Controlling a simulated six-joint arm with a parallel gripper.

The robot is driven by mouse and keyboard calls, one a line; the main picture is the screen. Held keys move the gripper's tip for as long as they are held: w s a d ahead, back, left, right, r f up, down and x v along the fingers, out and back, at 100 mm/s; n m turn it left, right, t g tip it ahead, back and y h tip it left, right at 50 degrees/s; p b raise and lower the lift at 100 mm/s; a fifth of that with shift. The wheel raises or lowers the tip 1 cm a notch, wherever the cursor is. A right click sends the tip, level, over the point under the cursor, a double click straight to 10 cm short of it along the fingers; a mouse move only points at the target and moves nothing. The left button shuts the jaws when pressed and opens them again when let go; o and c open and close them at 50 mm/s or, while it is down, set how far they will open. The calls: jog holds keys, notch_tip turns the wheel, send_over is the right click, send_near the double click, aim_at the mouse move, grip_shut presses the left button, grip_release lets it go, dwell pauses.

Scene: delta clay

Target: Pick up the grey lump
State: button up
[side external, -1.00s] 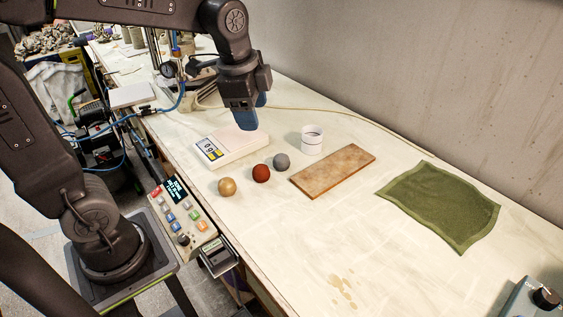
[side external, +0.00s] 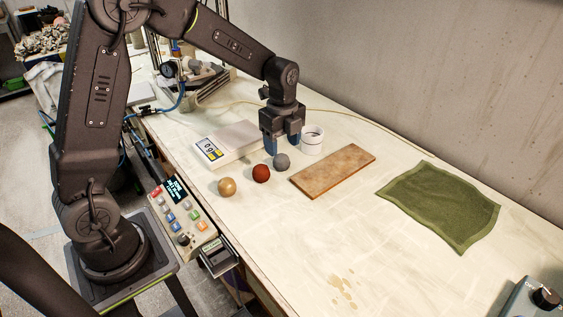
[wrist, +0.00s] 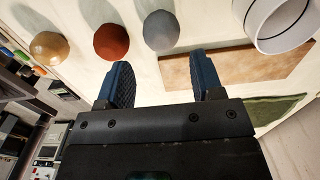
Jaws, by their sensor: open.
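The grey lump (side external: 282,161) is a small round ball on the pale table, at the right end of a row with a red-brown ball (side external: 261,173) and a tan ball (side external: 227,187). It also shows in the wrist view (wrist: 160,30), beyond the fingertips and roughly in line with the gap between them. My gripper (side external: 283,147) has blue fingers pointing down, close above and behind the grey lump in the side view. In the wrist view the fingers (wrist: 163,75) are apart with nothing between them.
A white cup (side external: 312,141) stands close to the right of my gripper. A scale (side external: 226,147) is at its left, and a brown board (side external: 333,170) lies in front of the cup. A green cloth (side external: 441,206) lies further right.

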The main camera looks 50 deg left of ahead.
aim_at(281, 155)
jog(key=shift+w+a+f, duration=0.1)
jog(key=shift+a+f, duration=0.05)
jog(key=shift+f, duration=1.35)
jog(key=shift+w+a+f, duration=0.1)
jog(key=shift+a+f, duration=0.05)
jog(key=shift+f, duration=1.3)
jog(key=shift+c, duration=0.3)
jog(key=c, duration=0.7)
jog(key=shift+r, duration=0.2)
jog(key=shift+r, duration=0.25)
jog(key=r, duration=0.3)
jog(key=shift+s+a+r, duration=0.15)
jog(key=shift+a+r, duration=0.1)
jog(key=shift+r, duration=0.15)
jog(key=s+a+r, duration=0.2)
jog(key=a, duration=0.1)
jog(key=s+a+r, duration=0.2)
jog(key=a, duration=0.1)
jog(key=s+a+r, duration=0.2)
jog(key=a, duration=0.1)
jog(key=shift+s+a+r, duration=0.1)
jog(key=shift+a+r, duration=0.1)
